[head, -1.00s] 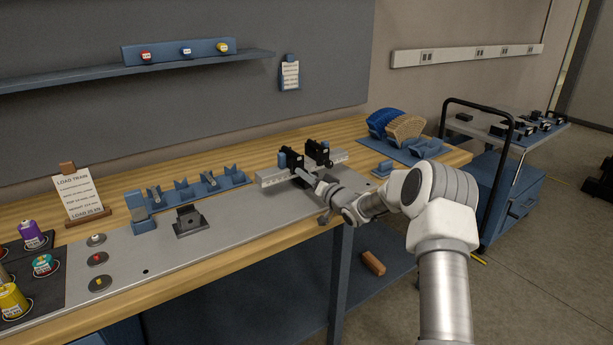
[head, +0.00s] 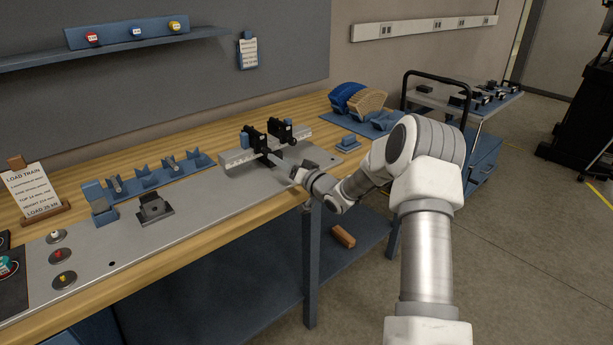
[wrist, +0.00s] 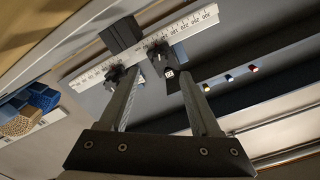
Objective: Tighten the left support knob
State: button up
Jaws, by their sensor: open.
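Two black supports stand on a pale scaled rail (head: 238,158) on the bench. The left support (head: 255,138) and the right support (head: 281,128) sit close together in the head view. My gripper (head: 274,160) is in front of them, low and close to the left support. In the wrist view the rail (wrist: 190,23) runs across the top, and my gripper (wrist: 161,78) is open with nothing between its fingers. A dark support with a knob (wrist: 158,50) and a small white tag shows beyond the fingertip gap. Another dark knob (wrist: 115,73) shows by the left finger. Contact cannot be told.
Blue V-shaped holders (head: 160,175) and a dark block (head: 154,207) stand left of the rail. Blue and tan lattice pieces (head: 360,98) stand behind right. A cart (head: 475,105) is beyond the bench. The metal plate in front of the rail is mostly clear.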

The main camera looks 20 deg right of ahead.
jog(key=v, duration=1.1)
dwell(1.6)
